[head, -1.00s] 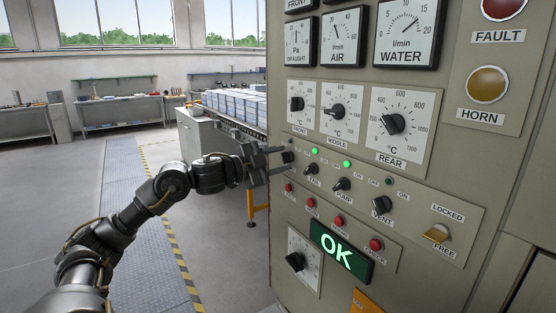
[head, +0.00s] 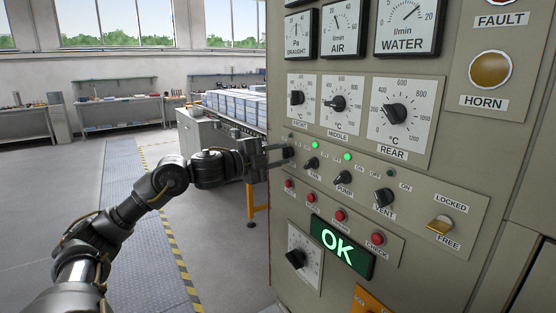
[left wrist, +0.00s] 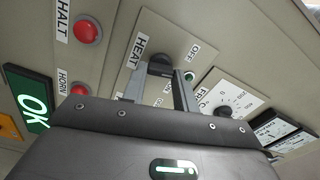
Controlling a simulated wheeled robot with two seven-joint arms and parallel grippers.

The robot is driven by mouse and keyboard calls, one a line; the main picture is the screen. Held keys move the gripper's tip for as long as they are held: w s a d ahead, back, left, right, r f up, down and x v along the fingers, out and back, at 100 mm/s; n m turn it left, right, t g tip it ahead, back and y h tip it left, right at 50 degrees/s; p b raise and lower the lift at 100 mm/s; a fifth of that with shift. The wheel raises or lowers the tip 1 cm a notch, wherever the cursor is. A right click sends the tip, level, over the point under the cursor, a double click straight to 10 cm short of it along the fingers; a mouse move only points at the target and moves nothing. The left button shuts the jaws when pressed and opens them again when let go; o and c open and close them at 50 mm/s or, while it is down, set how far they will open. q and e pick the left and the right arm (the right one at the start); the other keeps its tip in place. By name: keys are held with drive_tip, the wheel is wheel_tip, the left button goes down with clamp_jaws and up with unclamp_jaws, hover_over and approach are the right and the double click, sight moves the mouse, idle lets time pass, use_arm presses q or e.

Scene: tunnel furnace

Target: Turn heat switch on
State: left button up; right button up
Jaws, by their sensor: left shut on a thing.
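The heat switch (left wrist: 160,67) is a dark round knob on the beige panel, with HEAT, ON and OFF labels around it in the left wrist view. In the head view it is the leftmost knob (head: 289,152) of the switch row, mostly covered by my gripper. My left gripper (head: 283,154) reaches it from the left; its two fingers (left wrist: 160,78) stand on either side of the knob and are shut on it. A small indicator lamp (left wrist: 189,76) beside the knob looks unlit. The knob's exact angle is hard to tell. My right gripper is out of view.
Right of it are the fan (head: 312,163), pump (head: 344,177) and vent (head: 383,197) knobs; the fan and pump lamps glow green. Red buttons (head: 340,215) and a lit OK sign (head: 342,246) sit below, temperature dials above. A conveyor (head: 235,107) stands behind.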

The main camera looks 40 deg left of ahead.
use_arm(q)
drive_tip(key=m+b, duration=0.1)
drive_tip(key=m, duration=0.1)
drive_tip(key=m+b, duration=0.1)
drive_tip(key=m, duration=0.1)
drive_tip(key=shift+f+m, duration=0.2)
drive_tip(key=shift+m, duration=0.1)
drive_tip(key=m+b, duration=0.1)
drive_tip(key=m, duration=0.2)
drive_tip(key=shift+m, duration=1.1)
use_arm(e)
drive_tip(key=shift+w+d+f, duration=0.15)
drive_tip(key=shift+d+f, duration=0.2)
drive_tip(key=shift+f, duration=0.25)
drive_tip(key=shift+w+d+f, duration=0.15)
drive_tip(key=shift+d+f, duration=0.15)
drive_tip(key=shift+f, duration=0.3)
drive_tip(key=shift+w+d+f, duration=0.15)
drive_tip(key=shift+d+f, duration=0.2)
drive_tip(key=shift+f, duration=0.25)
use_arm(q)
drive_tip(key=shift+f, duration=0.1)
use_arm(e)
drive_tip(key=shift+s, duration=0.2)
use_arm(q)
drive_tip(key=o, duration=1)
drive_tip(key=shift+b, duration=0.3)
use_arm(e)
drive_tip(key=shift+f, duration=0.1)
